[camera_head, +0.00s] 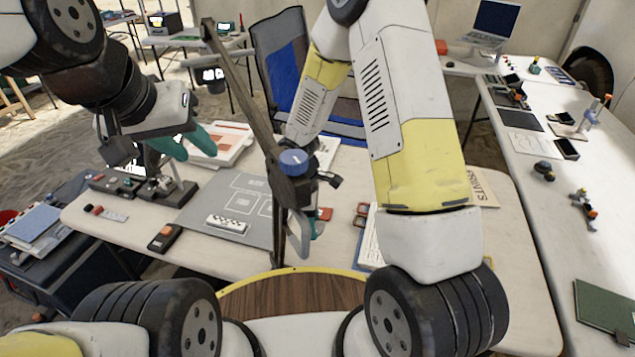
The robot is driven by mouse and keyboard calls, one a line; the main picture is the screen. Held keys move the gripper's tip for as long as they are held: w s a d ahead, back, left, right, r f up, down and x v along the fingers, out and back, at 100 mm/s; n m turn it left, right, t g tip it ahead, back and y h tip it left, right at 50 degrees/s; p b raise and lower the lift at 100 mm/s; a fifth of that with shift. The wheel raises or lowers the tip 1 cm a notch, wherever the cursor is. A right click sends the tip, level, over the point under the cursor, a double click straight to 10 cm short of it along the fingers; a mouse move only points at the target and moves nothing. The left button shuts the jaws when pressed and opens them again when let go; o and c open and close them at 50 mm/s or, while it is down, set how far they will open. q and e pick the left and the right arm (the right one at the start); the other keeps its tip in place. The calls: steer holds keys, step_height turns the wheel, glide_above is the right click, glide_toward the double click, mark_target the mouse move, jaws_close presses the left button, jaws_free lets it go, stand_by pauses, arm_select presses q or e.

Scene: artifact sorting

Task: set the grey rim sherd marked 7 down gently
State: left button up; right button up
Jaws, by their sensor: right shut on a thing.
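My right gripper (311,227) hangs over the near middle of the table, shut, with a teal fingertip showing at its right side. A curved grey piece (301,243), which looks like the grey rim sherd, is at its fingertips. No number 7 is readable on it. I cannot tell whether the sherd touches the table. The grey mat (199,208) with white outlined boxes lies just left of it. My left gripper (190,148) is open and empty, its teal fingers apart above the table's back left. My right wrist hides part of the hold.
A checkered scale bar (228,224) lies on the mat. A dark box with an orange top (164,237) and a black tool rack (140,188) stand left. Small reddish pieces (325,214) and white sheets (369,240) lie right of my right gripper.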

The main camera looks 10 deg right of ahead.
glide_above(345, 217)
steer(key=shift+a+f, duration=0.25)
steer(key=shift+f, duration=2.15)
steer(key=o, duration=1.3)
steer(key=shift+f, duration=0.1)
steer(key=shift+o, duration=0.2)
steer(key=shift+w, duration=0.1)
